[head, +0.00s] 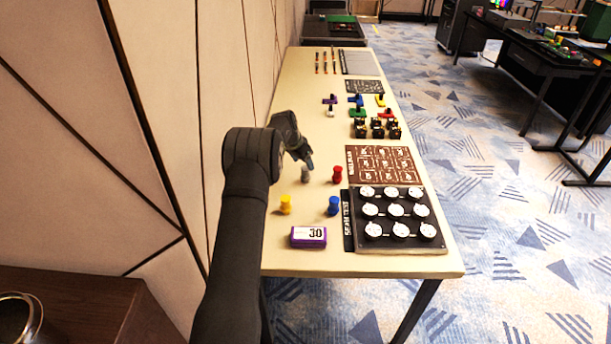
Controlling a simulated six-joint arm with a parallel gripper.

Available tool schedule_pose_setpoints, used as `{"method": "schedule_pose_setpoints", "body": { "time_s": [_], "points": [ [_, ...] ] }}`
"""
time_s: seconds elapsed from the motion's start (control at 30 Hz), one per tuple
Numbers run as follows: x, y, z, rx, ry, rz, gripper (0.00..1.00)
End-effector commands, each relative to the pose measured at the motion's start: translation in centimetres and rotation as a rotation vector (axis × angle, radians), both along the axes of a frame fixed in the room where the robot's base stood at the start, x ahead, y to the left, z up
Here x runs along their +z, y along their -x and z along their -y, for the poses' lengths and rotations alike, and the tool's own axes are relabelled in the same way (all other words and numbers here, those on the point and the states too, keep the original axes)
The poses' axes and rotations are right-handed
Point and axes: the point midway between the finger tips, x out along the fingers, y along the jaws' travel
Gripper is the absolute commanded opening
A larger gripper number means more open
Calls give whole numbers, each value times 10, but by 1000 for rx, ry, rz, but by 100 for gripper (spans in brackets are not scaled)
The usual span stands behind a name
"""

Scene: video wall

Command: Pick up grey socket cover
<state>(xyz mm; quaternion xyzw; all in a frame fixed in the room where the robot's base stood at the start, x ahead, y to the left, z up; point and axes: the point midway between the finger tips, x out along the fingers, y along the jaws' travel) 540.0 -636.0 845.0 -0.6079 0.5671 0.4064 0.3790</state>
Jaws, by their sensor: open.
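The grey socket cover (305,174) is a small upright grey peg-like piece on the cream table (290,256), left of the red one. My gripper (306,158) is open just above and beside it, with its dark fingers pointing down toward it. Whether the fingers touch the cover cannot be told from this view. The cover's upper part is close to the fingertips and may be partly hidden by them.
Red (337,174), blue (334,206) and yellow (285,204) pieces stand nearby. A purple box (309,237) lies at the front. A black board (350,232) with white round sockets and a brown board (383,149) lie right. A wall runs along the left.

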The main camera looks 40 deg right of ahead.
Motion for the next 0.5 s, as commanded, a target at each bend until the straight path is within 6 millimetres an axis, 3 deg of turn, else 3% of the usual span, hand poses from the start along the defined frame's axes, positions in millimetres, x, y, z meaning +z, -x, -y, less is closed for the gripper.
{"method": "schedule_pose_setpoints", "body": {
  "time_s": [0.27, 0.5],
  "points": [
    [-15, 1, 5, 0, 0, 0, 61],
    [-47, 7, 11, 0, -1, -1, 61]
  ]
}}
